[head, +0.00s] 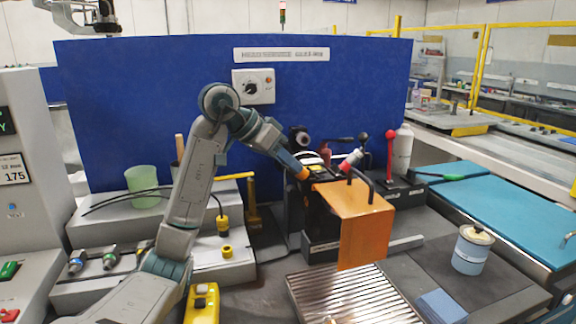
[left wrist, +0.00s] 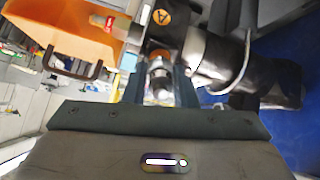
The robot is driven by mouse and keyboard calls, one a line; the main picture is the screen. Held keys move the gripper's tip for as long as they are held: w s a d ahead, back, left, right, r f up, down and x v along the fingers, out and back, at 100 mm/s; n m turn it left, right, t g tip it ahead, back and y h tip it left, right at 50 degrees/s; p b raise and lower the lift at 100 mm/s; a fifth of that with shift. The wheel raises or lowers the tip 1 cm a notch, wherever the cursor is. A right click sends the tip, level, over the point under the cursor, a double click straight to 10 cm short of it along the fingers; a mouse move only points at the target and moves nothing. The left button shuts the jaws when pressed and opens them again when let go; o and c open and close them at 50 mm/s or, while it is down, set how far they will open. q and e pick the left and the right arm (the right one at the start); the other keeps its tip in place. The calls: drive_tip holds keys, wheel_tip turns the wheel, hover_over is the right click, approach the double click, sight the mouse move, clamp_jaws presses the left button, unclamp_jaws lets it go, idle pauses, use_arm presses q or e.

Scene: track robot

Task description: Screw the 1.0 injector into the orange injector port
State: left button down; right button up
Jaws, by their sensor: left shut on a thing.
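My left gripper (head: 306,174) reaches from the left to the dark machine head in front of the blue panel. In the left wrist view its fingers (left wrist: 160,88) are shut around a small metallic piece (left wrist: 160,72), which looks like the injector. An orange ring (left wrist: 160,56) shows at its far end, against the dark machine body. I cannot tell whether this ring is the port or part of the injector, nor how deeply it is seated. No 1.0 marking is readable. A blue-ended injector (head: 77,262) and a green-ended one (head: 110,258) lie on the left rack. My right gripper is not visible.
An orange hopper (head: 365,228) with a black handle stands just right of my gripper; it also shows in the left wrist view (left wrist: 65,30). A red-knobbed lever (head: 390,150) is behind it. A slatted metal tray (head: 350,300) lies in front. A green cup (head: 143,187) stands left.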

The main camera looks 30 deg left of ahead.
use_arm(q)
drive_tip(key=shift+s+d, duration=0.2)
drive_tip(key=shift+d, duration=0.15)
drive_tip(key=c, duration=1.1)
unclamp_jaws()
drive_tip(key=shift+c, duration=0.9)
drive_tip(key=shift+w+a, duration=0.1)
drive_tip(key=shift+s+a+b, duration=0.1)
drive_tip(key=shift+s+b, duration=0.1)
drive_tip(key=shift+b, duration=0.5)
drive_tip(key=shift+s+r+b, duration=0.1)
drive_tip(key=shift+s+b, duration=0.15)
drive_tip(key=shift+b, duration=0.75)
drive_tip(key=shift+d, duration=0.2)
